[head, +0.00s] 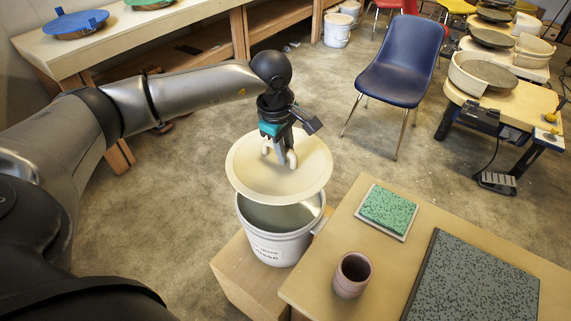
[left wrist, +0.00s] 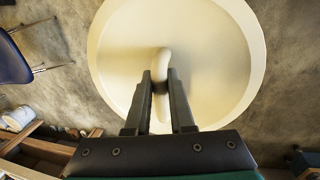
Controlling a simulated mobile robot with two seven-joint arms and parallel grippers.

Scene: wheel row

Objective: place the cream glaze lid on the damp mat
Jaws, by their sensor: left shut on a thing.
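The cream glaze lid (head: 250,177) is a wide round disc with a raised handle, held roughly level above a white bucket (head: 275,246). My left gripper (head: 280,150) is shut on the lid's handle, and the left wrist view shows the handle (left wrist: 162,66) between its two fingers (left wrist: 160,85). The bucket's open mouth shows below the lid, so the lid is apart from it. A dark grey speckled mat (head: 470,283), which looks like the damp mat, lies flat and bare on the table at the right. My right gripper is not in view.
The wooden table (head: 325,255) also bears a green speckled pad (head: 385,209) on a pale tile and a brownish-pink cup (head: 352,274), both left of the mat. The bucket stands on a lower wooden block (head: 238,278). A blue chair (head: 400,60) stands behind.

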